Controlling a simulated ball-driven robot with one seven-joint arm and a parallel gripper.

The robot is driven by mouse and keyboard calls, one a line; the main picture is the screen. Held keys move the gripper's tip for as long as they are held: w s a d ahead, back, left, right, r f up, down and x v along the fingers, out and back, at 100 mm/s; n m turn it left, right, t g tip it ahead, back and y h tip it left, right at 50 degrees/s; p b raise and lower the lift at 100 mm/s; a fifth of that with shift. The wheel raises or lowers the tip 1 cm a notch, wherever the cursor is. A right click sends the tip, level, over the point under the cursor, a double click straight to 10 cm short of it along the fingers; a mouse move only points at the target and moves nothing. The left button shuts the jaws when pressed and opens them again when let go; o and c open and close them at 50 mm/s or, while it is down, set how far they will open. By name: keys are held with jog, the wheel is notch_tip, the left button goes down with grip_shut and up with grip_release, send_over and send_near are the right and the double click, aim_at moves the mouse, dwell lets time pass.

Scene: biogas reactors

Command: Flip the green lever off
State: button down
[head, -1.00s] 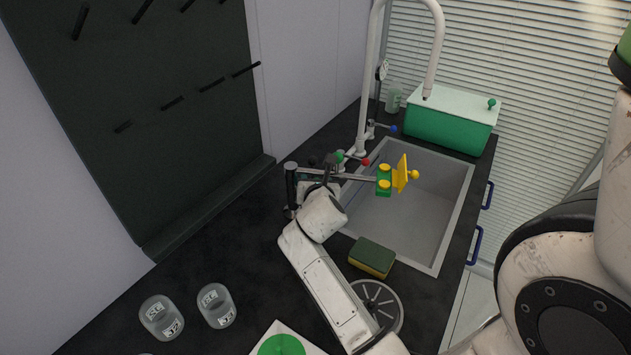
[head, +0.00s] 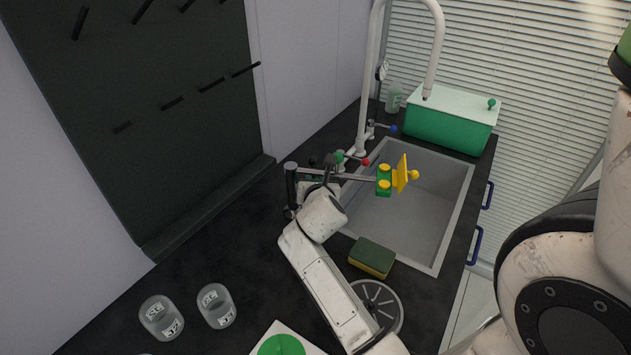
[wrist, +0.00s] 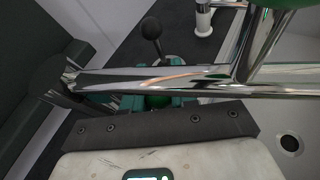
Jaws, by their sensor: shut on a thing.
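The green lever has a round green knob (head: 339,157) at the back edge of the sink, beside the tap's foot. The fingers are small and partly hidden by my wrist in the head view. The exact contact is hidden.
Red (head: 366,161) and blue (head: 393,128) knobs stand nearby. The sink (head: 420,210) lies right; a sponge (head: 372,258) and glass jars (head: 161,317) are nearer.

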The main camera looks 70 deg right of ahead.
jog(key=shift+f+b, duration=0.1)
jog(key=shift+b, duration=0.2)
jog(key=shift+a+h, duration=0.2)
jog(key=shift+h, duration=0.1)
jog(key=shift+a+r+n+h+b, duration=0.15)
jog(key=shift+r+n+h+b, duration=0.2)
jog(key=shift+n+h, duration=0.05)
jog(key=c, duration=0.9)
grip_release()
jog(key=shift+w, duration=0.1)
jog(key=shift+a, duration=0.1)
jog(key=v, duration=1)
jog(key=shift+a+r, duration=0.15)
jog(key=shift+a, duration=0.1)
jog(key=shift+c, duration=0.4)
